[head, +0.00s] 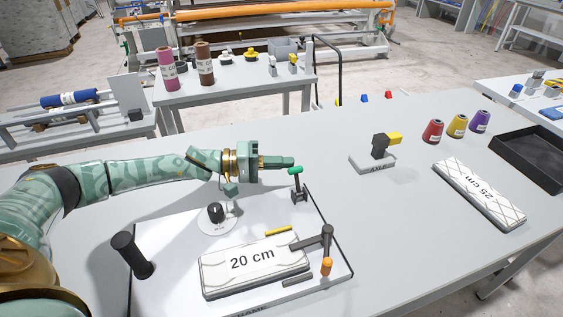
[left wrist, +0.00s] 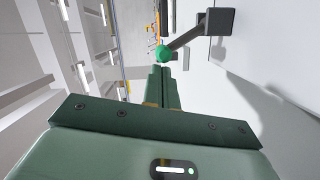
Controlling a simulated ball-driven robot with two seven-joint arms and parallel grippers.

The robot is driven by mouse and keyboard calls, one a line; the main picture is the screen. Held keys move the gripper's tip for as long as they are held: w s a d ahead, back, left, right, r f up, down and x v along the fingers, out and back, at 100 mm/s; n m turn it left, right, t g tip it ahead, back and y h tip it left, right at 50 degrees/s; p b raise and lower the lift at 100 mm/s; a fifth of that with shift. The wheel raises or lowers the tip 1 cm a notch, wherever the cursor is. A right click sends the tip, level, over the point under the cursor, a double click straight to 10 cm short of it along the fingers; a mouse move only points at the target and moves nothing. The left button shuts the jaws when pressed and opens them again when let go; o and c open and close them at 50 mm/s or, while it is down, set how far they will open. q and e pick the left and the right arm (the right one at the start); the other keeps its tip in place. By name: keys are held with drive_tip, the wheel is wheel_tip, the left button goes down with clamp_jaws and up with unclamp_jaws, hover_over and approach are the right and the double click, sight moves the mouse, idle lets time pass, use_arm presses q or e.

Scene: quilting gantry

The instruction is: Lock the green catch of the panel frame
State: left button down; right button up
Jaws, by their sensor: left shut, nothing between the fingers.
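The green catch (head: 296,170) is a small lever with a green knob on a dark post, at the far right corner of the white panel frame (head: 165,280). In the left wrist view the green knob (left wrist: 166,54) sits just beyond my fingertips, and its dark arm runs up to a grey block. My left gripper (head: 290,162) is shut and empty, its fingertips right at the green knob. Whether they touch it I cannot tell. My left gripper also shows in the left wrist view (left wrist: 158,75). My right gripper is not in view.
A "20 cm" pad (head: 255,264), an orange-tipped lever (head: 326,266), a black dial (head: 216,213) and a black handle (head: 131,254) are on the panel. A block with a yellow tip (head: 380,145), a "25 cm" pad (head: 479,192), thread cones (head: 433,131) and a black tray (head: 530,163) stand right.

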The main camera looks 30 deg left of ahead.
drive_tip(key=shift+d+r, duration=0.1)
